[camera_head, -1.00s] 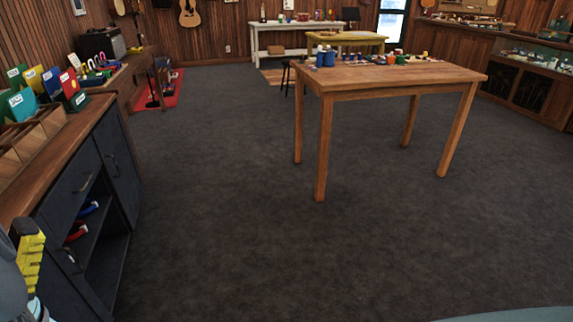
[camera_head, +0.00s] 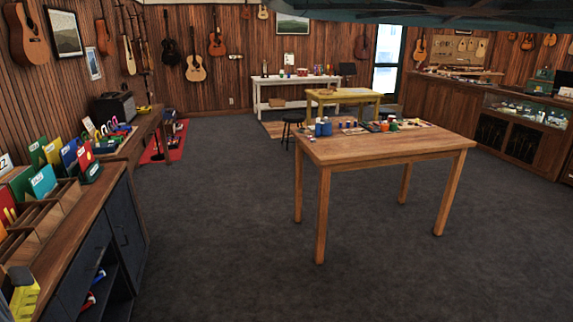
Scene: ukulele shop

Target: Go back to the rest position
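A blocky yellow piece with notched edges (camera_head: 22,302) shows at the lower left corner, beside the front of the dark cabinet. It seems to be part of my gripper, cut off by the frame edge. My fingertips cannot be made out, so I cannot tell whether they are open, shut or holding anything.
A dark cabinet with a wooden top (camera_head: 75,225) runs along the left, bearing folders and wooden dividers. A wooden table (camera_head: 385,147) with small jars stands right of centre. A stool (camera_head: 292,122) stands behind it. Dark carpet (camera_head: 215,220) between cabinet and table is clear.

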